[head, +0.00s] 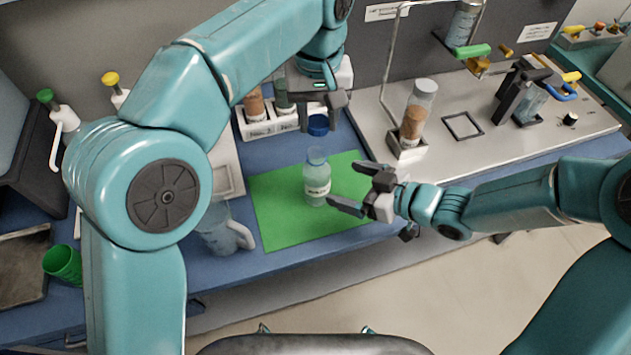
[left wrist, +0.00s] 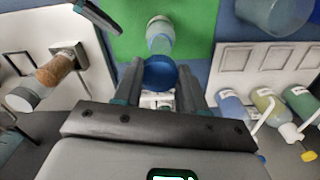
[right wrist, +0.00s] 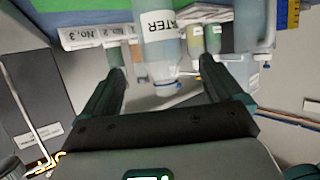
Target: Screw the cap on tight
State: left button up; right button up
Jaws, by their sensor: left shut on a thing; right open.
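A translucent bottle (head: 317,190) with a white label stands upright on the green mat (head: 280,225). My left gripper (head: 322,112) is shut on a round blue cap (head: 318,126). In the left wrist view the cap (left wrist: 160,73) sits between the fingers, and the bottle (left wrist: 160,38) with its open mouth shows just beyond it, apart from it. My right gripper (head: 345,185) is open to the right of the bottle, its fingers pointing at it. In the right wrist view the bottle (right wrist: 163,50), its label partly reading "WATER", shows between the spread fingers.
A white rack (head: 285,125) with tubes stands behind the mat.

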pick_arm(q)
jog(key=shift+a, duration=0.1)
pick_arm(e)
jog(key=x, duration=0.8)
jog(key=shift+w+a+f, duration=0.15)
jog(key=shift+a, duration=0.1)
pick_arm(q)
jog(key=shift+w+f, duration=0.15)
jog(key=shift+w, duration=0.1)
pick_arm(e)
jog(key=shift+w+a+f, duration=0.2)
jog(key=shift+w+a, duration=0.1)
jog(key=shift+w, duration=0.05)
pick_arm(q)
jog(key=shift+s, duration=0.1)
pick_arm(e)
jog(key=shift+s, duration=0.1)
jog(key=c, duration=1.5)
pick_arm(q)
send_over(317, 159)
jog(key=shift+f, duration=2.45)
